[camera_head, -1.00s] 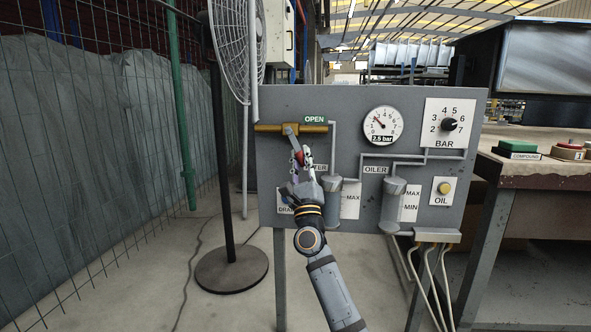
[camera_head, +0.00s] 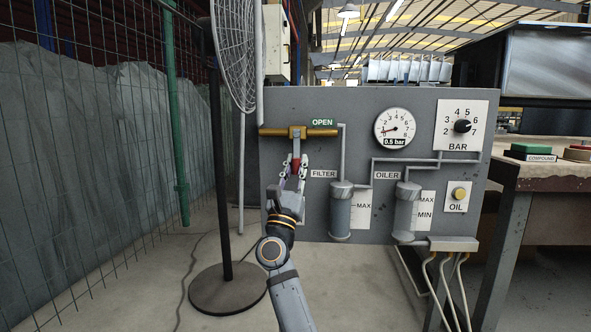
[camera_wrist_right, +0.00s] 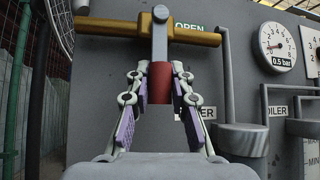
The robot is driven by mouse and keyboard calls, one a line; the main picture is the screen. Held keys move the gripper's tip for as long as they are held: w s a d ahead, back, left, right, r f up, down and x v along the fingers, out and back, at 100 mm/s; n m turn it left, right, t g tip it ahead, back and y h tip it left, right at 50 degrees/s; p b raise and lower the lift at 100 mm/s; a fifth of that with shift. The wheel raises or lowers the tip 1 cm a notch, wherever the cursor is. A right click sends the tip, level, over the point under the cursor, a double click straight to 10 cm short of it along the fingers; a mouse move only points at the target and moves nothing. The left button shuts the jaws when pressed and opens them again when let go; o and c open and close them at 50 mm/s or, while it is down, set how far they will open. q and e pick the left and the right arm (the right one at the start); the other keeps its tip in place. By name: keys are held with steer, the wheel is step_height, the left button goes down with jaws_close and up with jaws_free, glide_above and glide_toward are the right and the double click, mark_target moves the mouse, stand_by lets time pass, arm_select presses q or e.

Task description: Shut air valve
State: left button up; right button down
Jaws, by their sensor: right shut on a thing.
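The air valve has a horizontal brass pipe (camera_head: 270,131) on the grey panel, with a lever whose red grip (camera_head: 296,165) hangs straight down, across the pipe. The lever's grey shaft (camera_wrist_right: 160,45) and red grip (camera_wrist_right: 160,82) also show in the right wrist view. My right gripper (camera_head: 293,172) is below the pipe, its fingertips shut on the red grip from both sides. The green OPEN label (camera_head: 322,122) sits right of the valve, above the pipe. The pressure gauge (camera_head: 395,129) reads 0.5 bar. My left gripper is not in view.
The filter (camera_head: 341,210) and oiler (camera_head: 407,210) cylinders stand out from the panel right of my gripper. A BAR knob (camera_head: 462,126) is at upper right. A fan (camera_head: 235,50) on a pole stands left, before a wire fence. A workbench (camera_head: 545,180) is at right.

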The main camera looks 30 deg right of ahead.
stand_by(0.3)
steer(key=c, duration=1.2)
jaws_free()
steer(key=shift+o, duration=0.2)
steer(key=shift+a, duration=0.1)
steer(key=v, duration=0.7)
steer(key=shift+f, duration=0.15)
steer(key=shift+s+a, duration=0.1)
steer(key=shift+a, duration=0.05)
